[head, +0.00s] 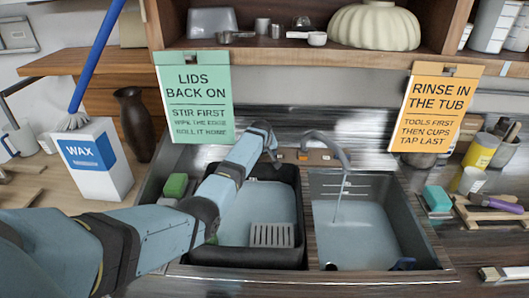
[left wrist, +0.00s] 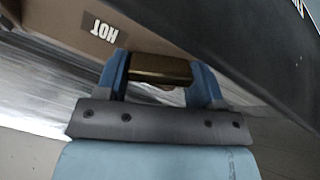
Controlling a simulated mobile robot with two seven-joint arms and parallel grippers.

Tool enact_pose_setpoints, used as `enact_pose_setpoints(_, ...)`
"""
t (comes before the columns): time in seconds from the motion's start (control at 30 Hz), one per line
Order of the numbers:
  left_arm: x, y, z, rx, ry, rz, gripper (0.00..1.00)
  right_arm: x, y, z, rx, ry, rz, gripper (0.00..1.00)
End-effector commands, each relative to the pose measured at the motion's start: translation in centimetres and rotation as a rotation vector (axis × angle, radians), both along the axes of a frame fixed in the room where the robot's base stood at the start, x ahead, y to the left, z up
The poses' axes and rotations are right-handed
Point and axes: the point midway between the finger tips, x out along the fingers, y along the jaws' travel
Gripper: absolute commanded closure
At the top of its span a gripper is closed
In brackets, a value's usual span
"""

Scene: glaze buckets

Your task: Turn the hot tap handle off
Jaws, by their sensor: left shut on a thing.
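The hot tap handle (left wrist: 160,70) is a brass-coloured bar in the left wrist view, between the two blue fingers of my left gripper (left wrist: 162,78). The gripper is shut on it. An upside-down HOT label (left wrist: 100,31) shows on the brown surface beside it. In the head view my left arm reaches over the left tub to the back of the sink, and the hand hides the handle there. The grey tap spout (head: 333,146) arches over the right basin, with a thin stream of water (head: 337,207) falling from it. My right gripper is not in view.
The black left tub (head: 248,254) holds pale liquid and a grey grate (head: 271,235). The right basin (head: 360,238) holds pale water. A wax box (head: 95,160), green sponge (head: 176,185) and teal sponge (head: 437,198) stand around the sink. Two signs hang from the shelf above.

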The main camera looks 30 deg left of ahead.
Motion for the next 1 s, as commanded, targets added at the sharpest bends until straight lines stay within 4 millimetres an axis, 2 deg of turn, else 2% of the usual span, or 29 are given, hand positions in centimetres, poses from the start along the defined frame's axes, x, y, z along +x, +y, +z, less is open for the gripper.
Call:
enact_pose_setpoints(0.2,0.0,0.0,0.2,0.080,0.049,-0.126,0.62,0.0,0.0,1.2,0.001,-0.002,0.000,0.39)
enact_pose_setpoints(0.5,0.1,0.0,0.1,0.163,0.101,-0.258,0.62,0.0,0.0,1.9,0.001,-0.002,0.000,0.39)
enact_pose_setpoints(1.0,0.1,-0.1,0.0,0.198,0.120,-0.310,0.62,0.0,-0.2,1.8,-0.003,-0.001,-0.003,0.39)
